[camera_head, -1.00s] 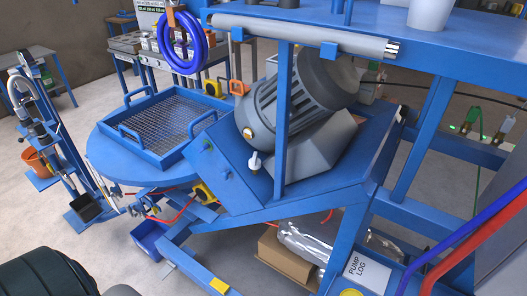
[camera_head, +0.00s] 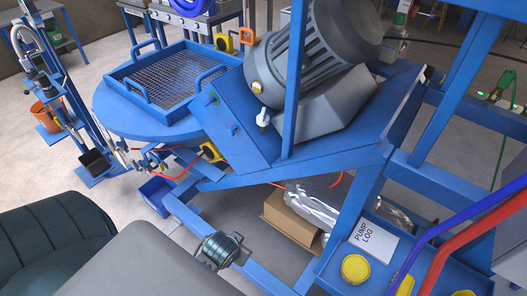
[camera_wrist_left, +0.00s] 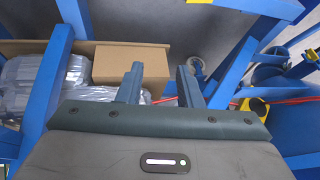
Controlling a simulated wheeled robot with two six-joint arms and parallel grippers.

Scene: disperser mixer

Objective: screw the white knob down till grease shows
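A small white knob (camera_head: 263,117) stands upright on the blue sloped housing (camera_head: 240,140), just left of the grey motor (camera_head: 315,70) in the head view. I see no grease around it at this size. My left arm comes in from the bottom left of the head view, its dark end well below the knob and apart from it. In the left wrist view my left gripper (camera_wrist_left: 160,78) has its two fingers spread apart with nothing between them. The knob does not show in the wrist view. My right gripper is out of view.
A blue post (camera_head: 297,70) rises close beside the knob. A mesh tray (camera_head: 203,98) sits on the round blue table (camera_head: 110,110). A cardboard box (camera_head: 290,220) with foil-wrapped items lies under the frame; this box also shows in the wrist view (camera_wrist_left: 131,64).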

